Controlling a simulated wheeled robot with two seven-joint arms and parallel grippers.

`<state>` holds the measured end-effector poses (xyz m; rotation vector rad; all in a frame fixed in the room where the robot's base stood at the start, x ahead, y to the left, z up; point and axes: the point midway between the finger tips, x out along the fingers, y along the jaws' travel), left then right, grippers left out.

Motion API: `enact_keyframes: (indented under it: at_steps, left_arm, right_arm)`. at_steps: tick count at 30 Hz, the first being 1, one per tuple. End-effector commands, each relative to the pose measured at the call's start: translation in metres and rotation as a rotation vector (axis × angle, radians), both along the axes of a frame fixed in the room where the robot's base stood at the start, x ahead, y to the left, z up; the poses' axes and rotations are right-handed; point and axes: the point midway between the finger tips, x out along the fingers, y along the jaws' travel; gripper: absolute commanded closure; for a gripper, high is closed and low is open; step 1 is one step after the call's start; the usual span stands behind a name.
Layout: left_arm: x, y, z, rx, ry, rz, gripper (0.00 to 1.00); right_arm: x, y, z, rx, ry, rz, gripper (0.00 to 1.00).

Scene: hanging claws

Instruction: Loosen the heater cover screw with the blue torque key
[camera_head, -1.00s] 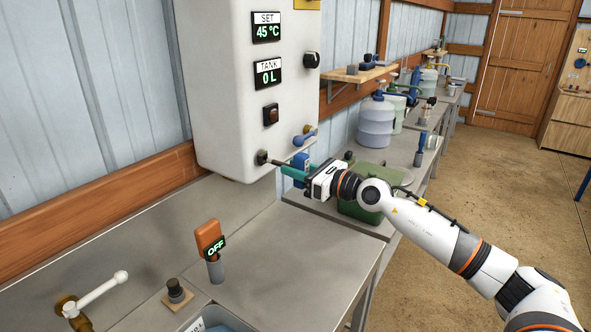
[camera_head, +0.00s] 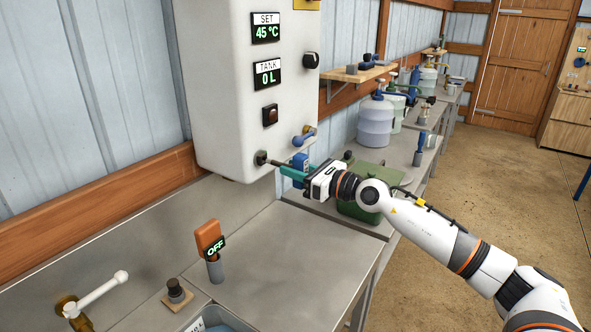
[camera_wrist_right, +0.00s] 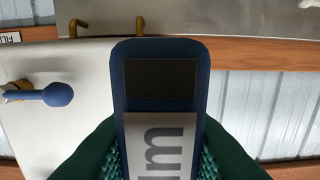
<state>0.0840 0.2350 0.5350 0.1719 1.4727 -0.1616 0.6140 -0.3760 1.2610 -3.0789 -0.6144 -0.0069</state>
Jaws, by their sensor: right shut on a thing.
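The white heater box (camera_head: 225,90) hangs on the wall with SET 45 °C and TANK 0 L displays. Its cover screw (camera_head: 261,158) is a dark round knob low on the front. My right gripper (camera_head: 293,172) is shut on the blue torque key (camera_head: 300,163), whose thin shaft reaches to the screw. Whether the tip is seated in the screw I cannot tell. In the right wrist view the key's blue body (camera_wrist_right: 160,50) with a dark screen and a white label sits between green finger pads. My left gripper is not in view.
A blue-handled valve (camera_head: 304,137) sits on the heater's lower right edge. A green canister (camera_head: 368,190) stands below my right wrist. An orange switch marked OFF (camera_head: 209,238) and a white-levered tap (camera_head: 103,290) are at the front left. The steel bench top (camera_head: 300,255) is mostly clear.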

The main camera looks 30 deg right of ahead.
Motion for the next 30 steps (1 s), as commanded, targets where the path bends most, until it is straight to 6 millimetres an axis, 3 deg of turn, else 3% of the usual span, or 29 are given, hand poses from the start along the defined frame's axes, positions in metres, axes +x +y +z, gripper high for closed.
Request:
enact_keyframes:
  at_steps: [17, 30]
  left_arm:
    - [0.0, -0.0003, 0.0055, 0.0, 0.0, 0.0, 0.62]
    - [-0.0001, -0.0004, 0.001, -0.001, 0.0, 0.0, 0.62]
  right_arm:
    - [0.0098, 0.0032, 0.0008, 0.002, -0.001, -0.002, 1.0]
    - [0.0005, -0.0006, -0.0003, 0.0, -0.001, -0.001, 1.0]
